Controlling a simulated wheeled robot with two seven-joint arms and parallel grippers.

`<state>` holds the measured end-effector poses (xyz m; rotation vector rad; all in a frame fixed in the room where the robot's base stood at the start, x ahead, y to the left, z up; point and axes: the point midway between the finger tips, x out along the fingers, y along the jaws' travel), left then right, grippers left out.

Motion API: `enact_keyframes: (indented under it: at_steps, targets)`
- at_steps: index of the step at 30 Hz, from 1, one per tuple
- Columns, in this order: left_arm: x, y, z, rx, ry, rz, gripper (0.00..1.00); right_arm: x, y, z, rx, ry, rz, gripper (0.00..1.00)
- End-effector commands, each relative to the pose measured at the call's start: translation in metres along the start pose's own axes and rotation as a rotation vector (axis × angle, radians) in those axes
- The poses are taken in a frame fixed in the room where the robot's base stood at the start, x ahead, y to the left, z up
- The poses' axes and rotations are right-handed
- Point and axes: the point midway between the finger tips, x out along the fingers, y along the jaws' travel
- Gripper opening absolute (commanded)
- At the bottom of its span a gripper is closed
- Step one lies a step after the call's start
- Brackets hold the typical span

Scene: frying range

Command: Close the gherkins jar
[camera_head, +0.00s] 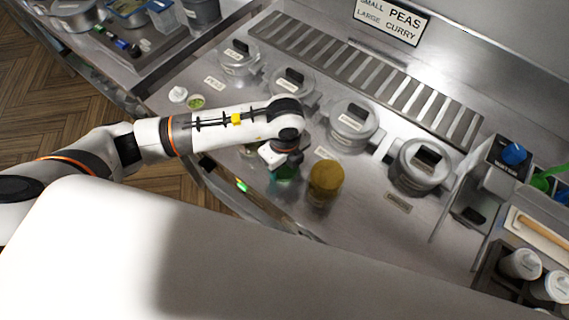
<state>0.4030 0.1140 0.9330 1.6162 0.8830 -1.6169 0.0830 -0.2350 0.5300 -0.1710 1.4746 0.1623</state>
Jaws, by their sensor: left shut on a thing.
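My left gripper (284,160) points down over the steel counter and is shut on a dark green thing (286,174), mostly hidden under the wrist. I cannot tell if it is a lid or a jar. A squat jar with a mustard-brown top (326,176) stands upright just right of the gripper, apart from it. No gherkins label is readable, so I cannot tell which thing is the gherkins jar. A small tub with green contents (195,102) sits left of my forearm, beside a small white piece (178,94). My right gripper is not in view.
Several lidded steel pots, such as this one (420,166), are set in the counter behind the gripper. A slatted grille (370,75) runs behind them. A dispenser with a blue knob (514,154) and a rack of white-capped containers (522,264) stand right.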

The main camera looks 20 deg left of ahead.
Motion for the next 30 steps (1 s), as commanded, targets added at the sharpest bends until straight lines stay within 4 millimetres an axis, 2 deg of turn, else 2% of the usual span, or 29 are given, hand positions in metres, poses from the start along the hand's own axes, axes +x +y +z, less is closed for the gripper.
enact_keyframes:
  at_steps: [5, 12, 18, 22, 30]
  targets:
    - [-0.017, 0.001, 0.000, 0.000, 0.000, 0.005, 0.36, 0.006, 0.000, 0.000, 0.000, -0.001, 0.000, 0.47]
    - [-0.066, 0.002, 0.000, 0.002, 0.001, 0.007, 0.36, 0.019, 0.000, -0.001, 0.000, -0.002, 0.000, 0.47]
    - [-0.093, 0.001, 0.000, 0.000, 0.000, 0.003, 0.36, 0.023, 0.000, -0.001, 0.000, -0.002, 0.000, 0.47]
    - [-0.100, 0.000, 0.000, 0.000, 0.000, 0.001, 0.36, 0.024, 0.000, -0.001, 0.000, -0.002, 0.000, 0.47]
    - [-0.100, 0.000, 0.000, 0.000, 0.000, 0.001, 0.36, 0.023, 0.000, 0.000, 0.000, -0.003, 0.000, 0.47]
